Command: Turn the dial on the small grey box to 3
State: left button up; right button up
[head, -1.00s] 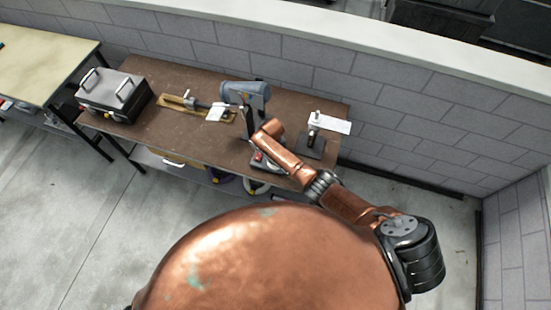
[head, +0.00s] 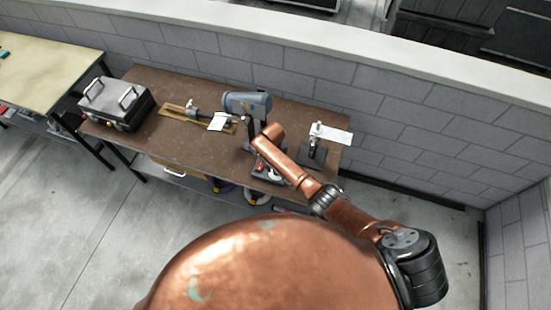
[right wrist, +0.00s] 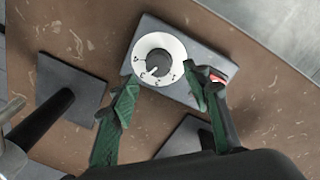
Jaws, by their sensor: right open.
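The small grey box (right wrist: 205,62) lies on the brown table in the right wrist view. On it is a white round dial (right wrist: 143,45) with a dark knob (right wrist: 158,62) in its middle. Marks run along the dial's lower edge, too small to read surely. A red and white part sits on the box beside the dial. My right gripper (right wrist: 161,74) is open, its green fingers on either side of the dial's near edge; contact cannot be told. My left gripper is not visible.
The brown table (head: 215,150) also holds a black and silver case (head: 115,102), a wooden board with a tool (head: 190,113), a blue-grey machine (head: 247,103) and a dark-based stand (head: 314,152). A block wall (head: 400,150) runs behind it.

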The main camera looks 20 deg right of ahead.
notch_tip(320, 180, up, 8)
jog(key=shift+a, duration=0.2)
jog(key=shift+f, duration=0.1)
dwell(0.4)
